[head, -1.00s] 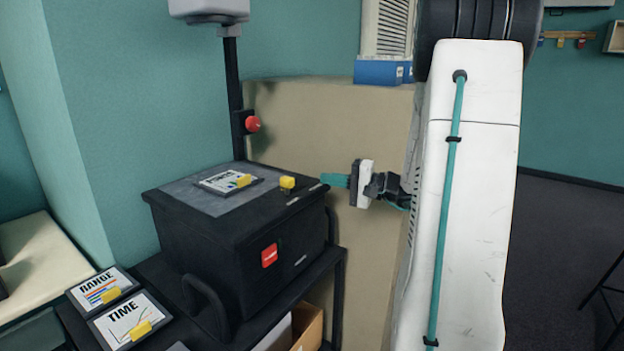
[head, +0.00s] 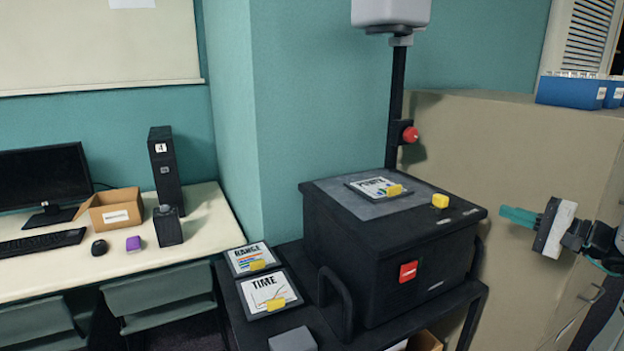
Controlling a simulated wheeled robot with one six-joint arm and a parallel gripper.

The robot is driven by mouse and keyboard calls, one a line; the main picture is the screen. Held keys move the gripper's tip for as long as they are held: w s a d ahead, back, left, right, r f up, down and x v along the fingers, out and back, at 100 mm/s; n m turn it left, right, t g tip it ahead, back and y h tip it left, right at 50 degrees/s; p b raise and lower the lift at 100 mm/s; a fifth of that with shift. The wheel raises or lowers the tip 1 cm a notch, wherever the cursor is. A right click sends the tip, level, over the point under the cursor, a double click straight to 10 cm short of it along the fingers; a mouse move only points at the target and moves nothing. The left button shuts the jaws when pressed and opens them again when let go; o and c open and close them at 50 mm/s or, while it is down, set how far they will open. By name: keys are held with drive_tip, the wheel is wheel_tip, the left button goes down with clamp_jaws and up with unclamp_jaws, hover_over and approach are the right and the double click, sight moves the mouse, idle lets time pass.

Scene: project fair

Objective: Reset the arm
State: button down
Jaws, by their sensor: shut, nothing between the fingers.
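My gripper (head: 519,216) is at the right side of the head view, with its teal fingers together and nothing between them. It points left towards the black box (head: 385,262) on the cart and sits just right of the box's top edge, apparently apart from it. The white gripper body and part of my dark wrist show behind the fingers. The rest of my arm is mostly cut off by the right edge of the picture.
The box bears a tile with a yellow tab (head: 372,187), a yellow button (head: 440,201) and a pole with a red button (head: 410,134). RANGE (head: 250,258) and TIME (head: 268,293) tiles lie left of it. A desk (head: 205,235) stands further left; a beige partition (head: 480,140) stands behind.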

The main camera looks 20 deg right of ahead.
drive_tip(key=s+a+f+n+g, duration=0.1)
drive_tip(key=s+a+f+g, duration=0.2)
drive_tip(key=a, duration=0.4)
drive_tip(key=s+a+f+n+g+y, duration=0.1)
drive_tip(key=s+a+g, duration=0.2)
drive_tip(key=a+g, duration=0.3)
drive_tip(key=s+a+f+n+g, duration=0.1)
drive_tip(key=s+a+g, duration=0.25)
drive_tip(key=a, duration=0.35)
drive_tip(key=s+a+r+n+g+h, duration=0.2)
drive_tip(key=s+a+r+n+h, duration=0.2)
drive_tip(key=s+a+n+h, duration=0.4)
drive_tip(key=shift+s+a+r+n+h, duration=0.3)
drive_tip(key=shift+s+a+n, duration=0.6)
drive_tip(key=shift+a, duration=0.85)
drive_tip(key=shift+w+g, duration=0.15)
drive_tip(key=shift+g, duration=0.1)
